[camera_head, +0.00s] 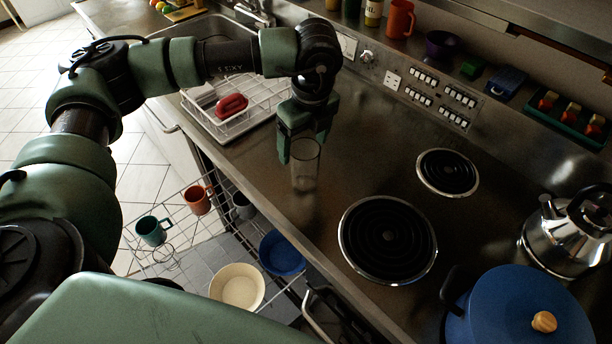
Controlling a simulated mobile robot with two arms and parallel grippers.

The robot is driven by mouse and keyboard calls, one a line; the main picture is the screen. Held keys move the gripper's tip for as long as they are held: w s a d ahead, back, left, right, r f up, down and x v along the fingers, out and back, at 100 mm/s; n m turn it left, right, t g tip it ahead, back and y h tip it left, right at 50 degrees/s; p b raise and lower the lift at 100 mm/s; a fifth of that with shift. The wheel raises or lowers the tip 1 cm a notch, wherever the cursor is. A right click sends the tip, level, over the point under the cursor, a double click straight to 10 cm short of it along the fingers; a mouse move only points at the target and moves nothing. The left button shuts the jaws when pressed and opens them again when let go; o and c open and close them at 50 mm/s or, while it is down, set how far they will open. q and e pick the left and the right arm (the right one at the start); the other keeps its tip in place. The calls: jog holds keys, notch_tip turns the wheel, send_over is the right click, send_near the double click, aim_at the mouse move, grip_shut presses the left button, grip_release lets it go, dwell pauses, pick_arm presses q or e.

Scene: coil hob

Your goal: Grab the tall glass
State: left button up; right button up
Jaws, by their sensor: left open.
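The tall glass (305,168) is clear and stands upright on the steel counter, left of the front coil burner. My left gripper (290,148) comes down from above at the glass's upper left. It is open, and its visible finger overlaps the glass's rim in the picture. I cannot tell whether a finger touches the glass. The other finger is partly hidden. My right gripper is not in view.
A white dish rack (228,108) with a red item stands behind left. Two coil burners (388,240), a blue pot (520,312) and a kettle (568,236) are to the right. An open dishwasher rack (180,225) with mugs and bowls lies below the counter edge.

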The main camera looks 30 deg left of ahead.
pick_arm(q)
jog(key=shift+f, duration=0.55)
jog(key=f+p, duration=0.2)
jog(key=f, duration=0.1)
jog(key=f+p, duration=0.1)
jog(key=f, duration=0.2)
jog(key=shift+w+a+f+p, duration=0.1)
jog(key=shift+w+p, duration=0.1)
jog(key=shift+p, duration=0.2)
jog(key=shift+f, duration=0.35)
jog(key=c, duration=1.7)
jog(key=shift+w+r, duration=0.1)
